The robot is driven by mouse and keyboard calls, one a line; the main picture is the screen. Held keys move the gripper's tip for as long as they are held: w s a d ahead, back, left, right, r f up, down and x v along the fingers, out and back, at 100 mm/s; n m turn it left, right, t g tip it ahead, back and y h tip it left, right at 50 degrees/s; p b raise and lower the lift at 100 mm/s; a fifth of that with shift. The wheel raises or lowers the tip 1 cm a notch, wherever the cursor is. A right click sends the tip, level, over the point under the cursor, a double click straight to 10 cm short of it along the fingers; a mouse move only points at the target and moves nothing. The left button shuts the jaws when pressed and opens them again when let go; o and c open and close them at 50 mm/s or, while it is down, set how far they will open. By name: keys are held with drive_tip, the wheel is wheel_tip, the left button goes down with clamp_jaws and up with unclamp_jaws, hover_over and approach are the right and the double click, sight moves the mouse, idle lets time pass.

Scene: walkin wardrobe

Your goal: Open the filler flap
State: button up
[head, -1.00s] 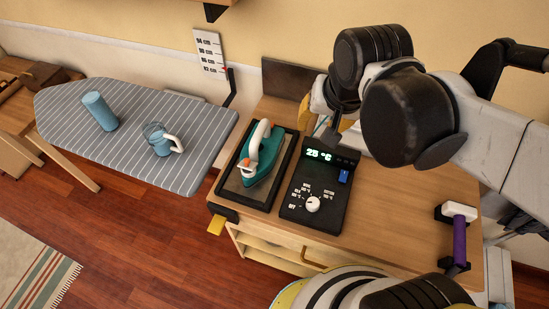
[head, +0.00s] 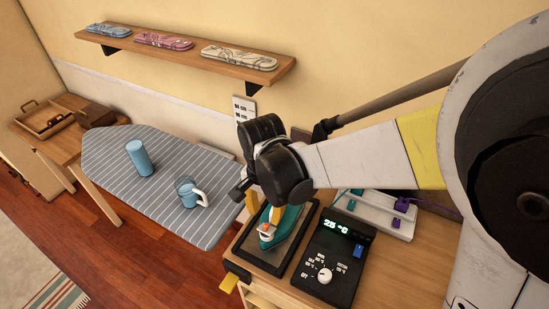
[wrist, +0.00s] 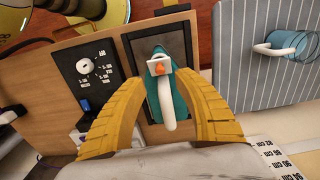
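The teal iron (head: 285,228) with a white handle lies in a dark-rimmed tray (head: 245,255). In the wrist view the iron (wrist: 178,88) sits between and beyond my fingertips. A small white flap piece with an orange part (wrist: 160,66) is at its front end; the orange part also shows in the head view (head: 265,231). It looks closed, though it is small. My gripper (wrist: 161,83) is open and empty, its yellow fingers on either side of the iron. The head view shows it above the iron, partly hiding the handle. I cannot tell whether the fingers touch anything.
A black control box (head: 335,268) reading 25 °C stands right of the tray. A white rack with green and purple parts (head: 375,217) is behind it. The striped ironing board (head: 160,180) holds a blue cylinder (head: 140,158) and a jug (head: 187,192). A wall shelf (head: 185,55) hangs above.

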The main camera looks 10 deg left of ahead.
sight(266, 225)
wheel_tip(266, 225, down, 6)
drive_tip(key=shift+r+b, duration=0.1)
drive_tip(key=shift+b, duration=0.55)
clamp_jaws()
